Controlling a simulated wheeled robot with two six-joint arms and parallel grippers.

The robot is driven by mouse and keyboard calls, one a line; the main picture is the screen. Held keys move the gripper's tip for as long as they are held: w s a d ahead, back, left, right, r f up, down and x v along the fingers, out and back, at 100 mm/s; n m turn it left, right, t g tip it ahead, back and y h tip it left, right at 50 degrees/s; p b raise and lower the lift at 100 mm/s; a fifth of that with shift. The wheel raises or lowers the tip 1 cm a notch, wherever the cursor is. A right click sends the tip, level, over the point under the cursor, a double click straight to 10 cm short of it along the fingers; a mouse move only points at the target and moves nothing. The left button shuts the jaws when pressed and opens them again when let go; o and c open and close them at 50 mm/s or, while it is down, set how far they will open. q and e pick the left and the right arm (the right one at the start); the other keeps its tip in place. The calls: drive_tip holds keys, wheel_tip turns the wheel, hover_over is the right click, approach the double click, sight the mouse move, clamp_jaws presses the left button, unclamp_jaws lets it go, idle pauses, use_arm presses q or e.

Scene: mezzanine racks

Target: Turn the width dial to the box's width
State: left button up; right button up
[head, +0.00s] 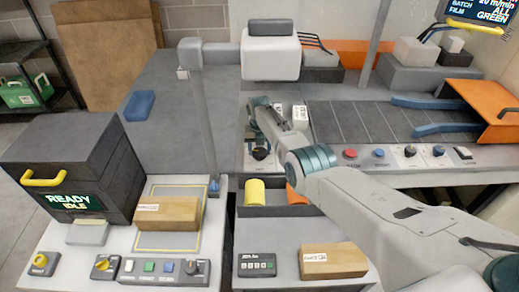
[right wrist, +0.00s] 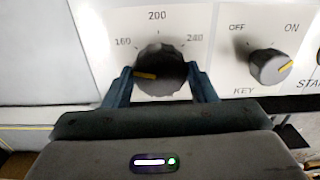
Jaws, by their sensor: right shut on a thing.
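The width dial (right wrist: 160,71) is a dark round knob with a yellow pointer on a pale panel in the right wrist view. Its scale shows 160 at left, 200 at top and a higher number at right. The pointer points left, slightly below the 160 label. My right gripper (right wrist: 162,85) is shut on the dial, one finger on each side. In the head view my right gripper (head: 262,138) reaches down to the dial (head: 260,153) on the machine's front. One cardboard box (head: 168,213) lies on the left plate, another (head: 333,261) at front. My left gripper is not seen.
A KEY switch (right wrist: 270,67) with OFF and ON marks sits right of the dial. A red button (head: 350,153) and other controls line the panel. A dark tray (head: 275,210) holds a yellow cylinder (head: 255,190). A machine screen (head: 78,202) reads READY IDLE.

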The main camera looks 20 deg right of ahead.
sight(259, 151)
drive_tip(key=shift+w+r+n, duration=0.1)
drive_tip(key=shift+r+n, duration=0.05)
drive_tip(key=shift+n, duration=0.35)
drive_tip(key=o, duration=1)
drive_tip(key=shift+c, duration=0.2)
drive_tip(key=shift+r, duration=0.2)
wheel_tip(259, 151, up, 10)
drive_tip(key=shift+r+b, duration=0.15)
drive_tip(key=shift+b, duration=0.3)
